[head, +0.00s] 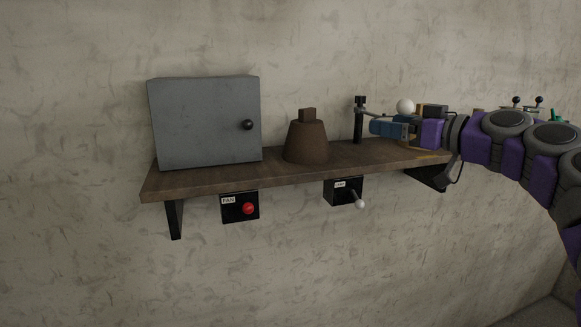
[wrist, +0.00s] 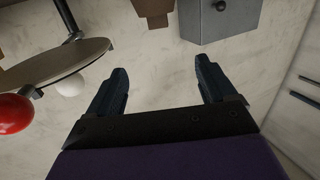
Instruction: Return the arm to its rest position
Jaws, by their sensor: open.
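My arm reaches in from the right in the head view, with my gripper (head: 381,127) in front of the right part of the shelf. In the wrist view my gripper (wrist: 160,82) has its two dark blue fingers wide apart, with nothing between them but pale wall beyond. A black post with a thin arm (head: 359,120) stands close to the fingertips in the head view. A white ball (head: 405,106) shows just above my gripper; whether they touch cannot be told. My arm hides part of the shelf's right end.
The wooden shelf (head: 215,180) carries a grey cabinet (head: 205,122), shut, and a brown cone-shaped weight (head: 306,142). Below hang a box with a red button (head: 248,208) and a box with a lever (head: 360,204). A red ball (wrist: 14,113) sits left in the wrist view.

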